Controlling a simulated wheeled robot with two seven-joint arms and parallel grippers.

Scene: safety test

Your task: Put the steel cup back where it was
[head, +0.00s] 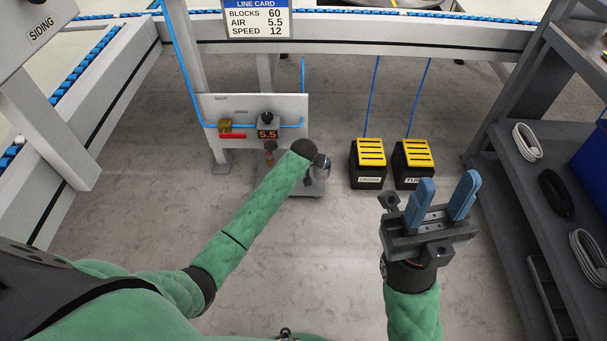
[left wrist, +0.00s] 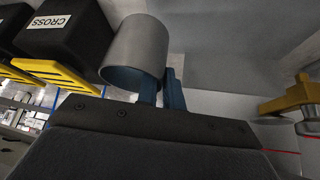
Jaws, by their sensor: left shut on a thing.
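The grey steel cup (left wrist: 135,48) shows large in the left wrist view, tilted in the picture. The blue fingers of my left gripper (left wrist: 161,92) are shut on it at its wall. In the head view the cup (head: 322,168) is a small metal shape just beyond my left wrist, in front of the low stand under the air panel. My left fingers are mostly hidden there, and I cannot tell how far the cup is from the stand. My right gripper (head: 444,196) is open and empty, fingers pointing up, at the lower right.
The air panel (head: 290,108) has a red lever (head: 232,136) and a 5.5 display. Two black-and-yellow pedal boxes, CROSS (head: 368,176) and one partly hidden label (head: 413,160), stand on the floor. A dark shelf (head: 520,190) with coiled cables is on the right. Floor between is clear.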

